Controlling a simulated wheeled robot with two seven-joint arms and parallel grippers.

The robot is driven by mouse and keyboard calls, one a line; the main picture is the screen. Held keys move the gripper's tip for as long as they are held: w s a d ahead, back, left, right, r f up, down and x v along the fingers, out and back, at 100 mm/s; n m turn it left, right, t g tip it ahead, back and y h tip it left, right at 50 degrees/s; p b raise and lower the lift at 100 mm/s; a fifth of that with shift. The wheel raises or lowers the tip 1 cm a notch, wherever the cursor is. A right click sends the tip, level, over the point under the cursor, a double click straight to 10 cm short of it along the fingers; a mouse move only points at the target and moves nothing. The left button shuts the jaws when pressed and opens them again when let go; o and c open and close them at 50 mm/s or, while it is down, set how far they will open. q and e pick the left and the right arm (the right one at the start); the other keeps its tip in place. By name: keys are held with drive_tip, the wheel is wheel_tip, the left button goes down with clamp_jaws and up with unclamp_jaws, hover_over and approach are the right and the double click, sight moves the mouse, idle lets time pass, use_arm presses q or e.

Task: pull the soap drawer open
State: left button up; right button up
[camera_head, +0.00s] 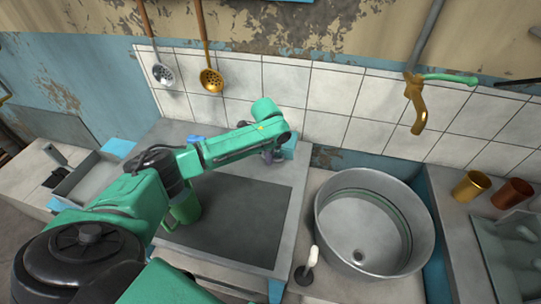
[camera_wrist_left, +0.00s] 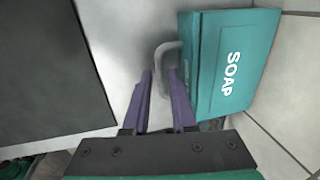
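The teal soap box (camera_wrist_left: 232,66), marked SOAP, stands on the right of the left wrist view. A grey curved handle (camera_wrist_left: 168,46) sticks out from its left side. In the head view the soap box (camera_head: 289,148) is partly hidden behind my left arm, against the tiled wall. My left gripper (camera_wrist_left: 160,72) has its two purple fingers apart, one on each side of the handle. I cannot tell whether they touch it. In the head view my left gripper (camera_head: 271,156) is small and mostly under the wrist. My right gripper is not in view.
A dark panel (camera_head: 235,222) lies on the counter below my left arm, with a green jug (camera_head: 187,209) on its left. A large metal basin (camera_head: 330,225) stands to the right. Two ladles (camera_head: 210,80) hang on the wall. Metal cups (camera_head: 471,186) stand far right.

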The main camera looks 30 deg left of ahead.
use_arm(q)
clamp_jaws()
drive_tip(key=shift+r, duration=0.1)
idle(1.2)
